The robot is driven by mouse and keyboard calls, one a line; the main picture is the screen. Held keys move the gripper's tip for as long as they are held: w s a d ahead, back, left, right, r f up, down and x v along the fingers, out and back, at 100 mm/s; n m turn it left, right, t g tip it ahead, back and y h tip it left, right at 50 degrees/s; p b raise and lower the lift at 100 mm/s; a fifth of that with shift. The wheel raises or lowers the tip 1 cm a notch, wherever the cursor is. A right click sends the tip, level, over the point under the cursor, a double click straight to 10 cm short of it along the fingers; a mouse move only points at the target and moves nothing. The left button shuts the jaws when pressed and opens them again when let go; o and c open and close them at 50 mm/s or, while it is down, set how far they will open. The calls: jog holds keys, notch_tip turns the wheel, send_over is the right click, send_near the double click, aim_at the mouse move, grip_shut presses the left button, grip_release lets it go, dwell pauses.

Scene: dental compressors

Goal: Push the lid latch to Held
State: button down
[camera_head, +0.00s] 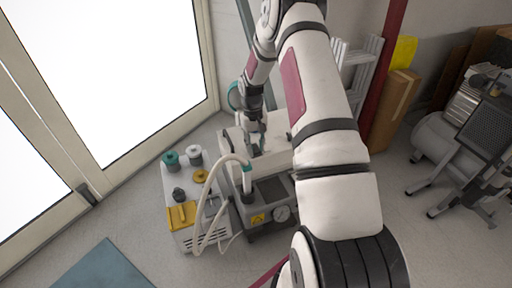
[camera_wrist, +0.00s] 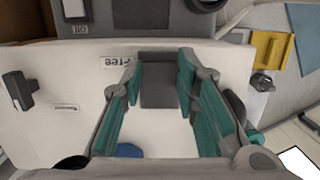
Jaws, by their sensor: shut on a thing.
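My gripper (camera_wrist: 160,72) is in the wrist view, with its teal-padded fingers on either side of a dark grey block, which looks like the lid latch (camera_wrist: 159,92). The fingers are closed on it. A "Free" label (camera_wrist: 115,62) is on the white lid (camera_wrist: 60,140), just left of the block's far end. In the head view my gripper (camera_head: 257,143) reaches down onto the white top of the compressor unit. The latch is too small and covered to make out there. I see no readable "Held" label.
A dark handle (camera_wrist: 18,90) stands up at the lid's left, near a small unreadable label (camera_wrist: 65,107). A white hose (camera_head: 205,205) arches in front of the unit. A cart with a yellow block (camera_head: 182,214) and several knobs is at the left.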

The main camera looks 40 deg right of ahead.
jog(key=shift+w+d+g, duration=0.1)
jog(key=shift+w+g, duration=0.05)
jog(key=shift+g, duration=0.35)
jog(key=c, duration=1.2)
grip_release()
jog(key=shift+c, duration=0.2)
jog(key=shift+r, duration=0.1)
jog(key=v, duration=1.2)
jog(key=shift+w+d, duration=0.15)
jog(key=shift+d, duration=0.05)
